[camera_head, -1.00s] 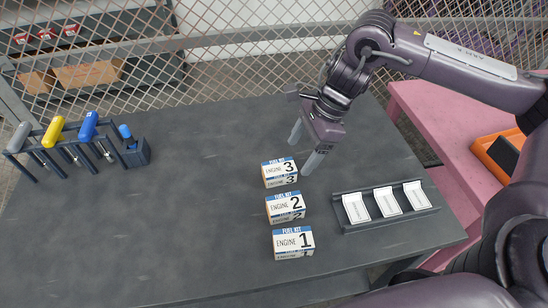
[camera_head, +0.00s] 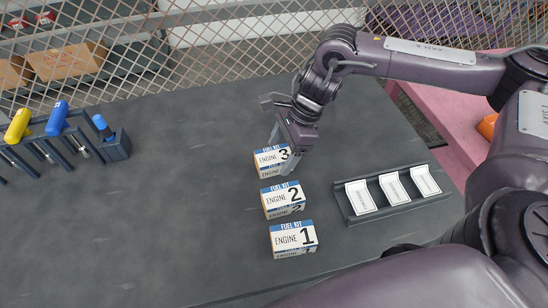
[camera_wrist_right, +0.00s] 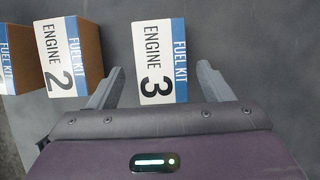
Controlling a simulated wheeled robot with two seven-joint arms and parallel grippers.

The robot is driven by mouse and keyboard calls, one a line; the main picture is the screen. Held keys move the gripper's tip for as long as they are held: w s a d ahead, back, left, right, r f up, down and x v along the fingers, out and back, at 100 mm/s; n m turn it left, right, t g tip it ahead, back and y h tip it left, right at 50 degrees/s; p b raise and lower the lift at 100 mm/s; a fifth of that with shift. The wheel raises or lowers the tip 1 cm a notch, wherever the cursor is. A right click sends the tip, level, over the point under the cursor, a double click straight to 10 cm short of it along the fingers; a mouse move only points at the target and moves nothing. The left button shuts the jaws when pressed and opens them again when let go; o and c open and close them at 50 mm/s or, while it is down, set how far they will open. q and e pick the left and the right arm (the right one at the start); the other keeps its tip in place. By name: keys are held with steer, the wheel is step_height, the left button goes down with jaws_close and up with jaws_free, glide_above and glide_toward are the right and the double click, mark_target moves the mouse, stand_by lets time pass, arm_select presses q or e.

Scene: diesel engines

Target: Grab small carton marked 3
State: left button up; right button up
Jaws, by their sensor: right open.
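The small carton marked 3 (camera_head: 270,160) is white and blue with "FUEL KIT ENGINE 3" on it. It stands on the dark table at the far end of a row of cartons. My right gripper (camera_head: 282,155) is open at this carton, its fingers on either side of the near part in the right wrist view. There the carton (camera_wrist_right: 160,62) lies between the open fingers (camera_wrist_right: 160,85), reaching beyond their tips. I cannot tell whether a finger touches it. My left gripper is not in view.
Carton 2 (camera_head: 283,200) and carton 1 (camera_head: 293,239) stand nearer in the same row. A dark tray (camera_head: 345,212) with white cards lies to the right. A tool rack (camera_head: 70,135) stands at the left. The table's middle left is clear.

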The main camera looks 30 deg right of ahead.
steer(key=shift+x, duration=1.4)
steer(key=shift+w+d, duration=0.1)
steer(key=shift+w, duration=0.05)
steer(key=c, duration=1.1)
steer(key=shift+c, duration=0.3)
steer(key=shift+r, duration=0.2)
